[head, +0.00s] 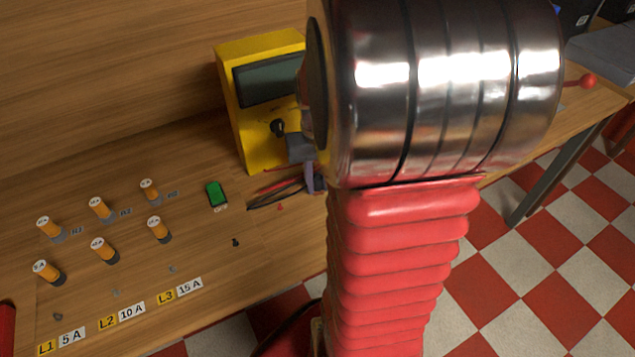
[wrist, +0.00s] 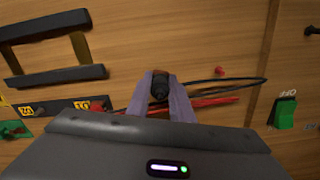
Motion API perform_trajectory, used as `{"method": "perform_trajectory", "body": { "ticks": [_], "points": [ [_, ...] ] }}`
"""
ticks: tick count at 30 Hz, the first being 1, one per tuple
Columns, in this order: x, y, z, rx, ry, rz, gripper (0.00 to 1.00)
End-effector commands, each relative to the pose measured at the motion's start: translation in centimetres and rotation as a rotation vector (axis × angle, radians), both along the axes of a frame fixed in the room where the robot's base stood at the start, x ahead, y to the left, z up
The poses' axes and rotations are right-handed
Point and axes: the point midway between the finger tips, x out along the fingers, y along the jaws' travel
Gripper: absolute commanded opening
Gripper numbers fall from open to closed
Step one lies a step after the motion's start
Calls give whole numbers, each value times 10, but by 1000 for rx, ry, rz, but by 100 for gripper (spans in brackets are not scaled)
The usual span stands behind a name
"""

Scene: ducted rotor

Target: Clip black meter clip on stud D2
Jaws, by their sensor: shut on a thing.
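My gripper (wrist: 160,100) shows in the wrist view with its two purple-grey fingers closed around the black meter clip (wrist: 160,88). Black and red leads run beside and behind the fingers. In the head view my gripper (head: 314,178) is low in front of the yellow meter (head: 240,125), mostly hidden by my arm, and the clip cannot be made out there. Several small studs stand on the wooden board, among them a grey one (head: 172,268) and a dark one (head: 235,242). I cannot read which stud is D2.
Orange fuses (head: 104,250) stand in two rows at the left, behind yellow and white labels (head: 121,316). A green switch (head: 217,194) and a small red stud (head: 280,207) are on the board. The wrist view also shows a black frame (wrist: 58,77). The board's front strip is fairly clear.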

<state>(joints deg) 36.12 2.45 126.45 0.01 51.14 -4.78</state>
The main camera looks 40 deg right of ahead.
Motion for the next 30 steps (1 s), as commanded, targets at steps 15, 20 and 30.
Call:
{"method": "perform_trajectory", "body": {
  "ticks": [15,20,30],
  "points": [
    [1,-1,73,-3,-4,0,0],
    [1,0,92,-2,-3,0,0],
    [0,0,99,-1,-1,0,0]
  ]
}}
